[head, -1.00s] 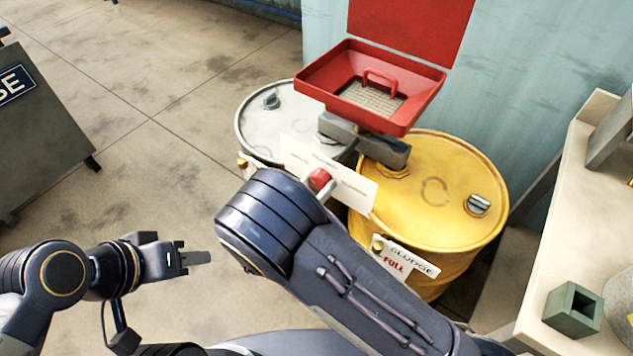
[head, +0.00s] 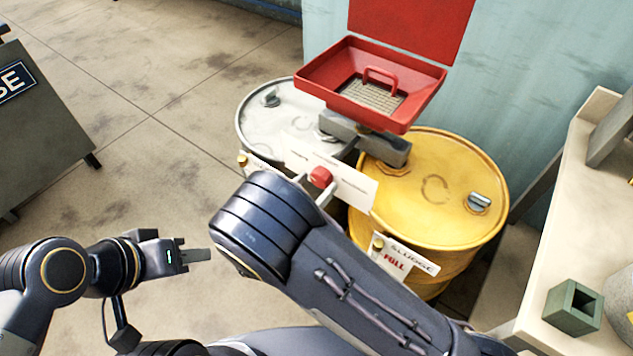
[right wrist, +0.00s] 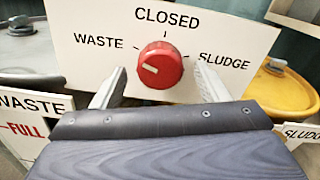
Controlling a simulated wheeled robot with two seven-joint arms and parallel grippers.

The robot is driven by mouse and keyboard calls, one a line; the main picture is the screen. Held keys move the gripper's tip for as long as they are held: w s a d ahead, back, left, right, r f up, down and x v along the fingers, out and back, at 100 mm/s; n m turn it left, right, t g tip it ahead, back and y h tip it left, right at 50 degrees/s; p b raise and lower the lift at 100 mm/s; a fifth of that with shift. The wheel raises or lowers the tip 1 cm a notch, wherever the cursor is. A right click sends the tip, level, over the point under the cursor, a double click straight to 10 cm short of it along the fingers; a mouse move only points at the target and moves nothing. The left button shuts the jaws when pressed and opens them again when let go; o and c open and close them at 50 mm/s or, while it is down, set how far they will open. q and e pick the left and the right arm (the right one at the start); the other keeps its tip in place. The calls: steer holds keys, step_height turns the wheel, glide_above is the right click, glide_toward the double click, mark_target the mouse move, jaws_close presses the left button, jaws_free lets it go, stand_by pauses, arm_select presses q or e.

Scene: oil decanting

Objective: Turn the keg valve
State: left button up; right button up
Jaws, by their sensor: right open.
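The keg valve is a red round knob (right wrist: 160,68) on a white sign plate (right wrist: 90,45) marked WASTE, CLOSED and SLUDGE. Its white mark points left, to the WASTE side. The knob also shows in the head view (head: 321,177), below the red funnel box. My right gripper (right wrist: 160,76) is open, with one finger on each side of the knob; I cannot tell whether they touch it.
A red funnel box (head: 414,100) with a raised lid sits above a whitish drum (head: 255,125) and a yellow drum (head: 440,165) labelled SLUDGE FULL. A bench (head: 555,240) with a green block (head: 572,310) stands at the right.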

arm_select(q)
steer(key=shift+f, duration=0.15)
arm_select(e)
steer(key=v, duration=0.6)
steer(key=shift+s, duration=0.15)
steer(key=shift+a, duration=0.1)
steer(key=s+d+r+m+g+y+p, duration=0.25)
steer(key=d+r+m+g, duration=0.35)
steer(key=d, duration=0.4)
steer(key=s+d+r+m+g+y+p, duration=0.1)
steer(key=s+d+r+m+g+p, duration=0.15)
steer(key=d+m+g, duration=0.65)
arm_select(q)
step_height(320, 180, up, 10)
steer(key=p, duration=0.4)
steer(key=shift+p, duration=0.3)
arm_select(e)
steer(key=s+d+r+m+t+y, duration=0.3)
steer(key=s+r+m+y, duration=0.2)
steer(key=m, duration=0.4)
steer(key=s+d+r+m+t+y, duration=0.3)
steer(key=s+r+m+y, duration=0.3)
steer(key=s+r+m, duration=0.1)
steer(key=r+m, duration=0.1)
steer(key=m, duration=0.1)
steer(key=shift+s+r+m, duration=0.15)
steer(key=shift+s+m, duration=0.1)
steer(key=shift+m, duration=0.05)
